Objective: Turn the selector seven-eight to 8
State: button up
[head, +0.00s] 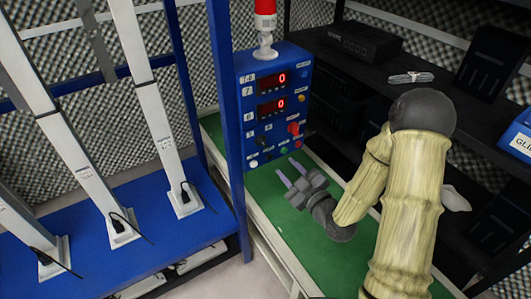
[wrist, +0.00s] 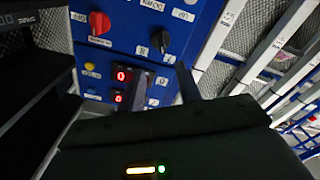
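The blue control panel (head: 284,78) stands at the far end of the green bench in the head view. A small dark selector knob (head: 262,141) sits low on its left side. In the wrist view, where the panel is turned over, a black selector knob (wrist: 161,42) shows above the fingertips. Its small labels are too blurred to read surely, so I cannot confirm its setting. My gripper (head: 288,170) is open and empty in front of the panel's lower part. Its two fingers (wrist: 163,82) are apart in the wrist view, and neither visibly touches the knob.
Two red displays (head: 271,83) and a red knob (head: 294,128) are on the panel. A red lamp (head: 265,10) tops it. A blue post (head: 228,120) stands beside it on the left. Dark shelves (head: 345,75) are on the right. The green bench (head: 268,200) is bare near my gripper.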

aim_at(264, 145)
jog(key=shift+w+a+f+b, duration=0.2)
jog(key=shift+w+a+b, duration=0.1)
jog(key=shift+b, duration=1.75)
jog(key=p+x, duration=0.1)
jog(key=x, duration=1)
jog(key=shift+w+a+r, duration=0.15)
jog(key=shift+a+r, duration=0.05)
jog(key=shift+a, duration=0.05)
jog(key=shift+c, duration=0.4)
grip_shut()
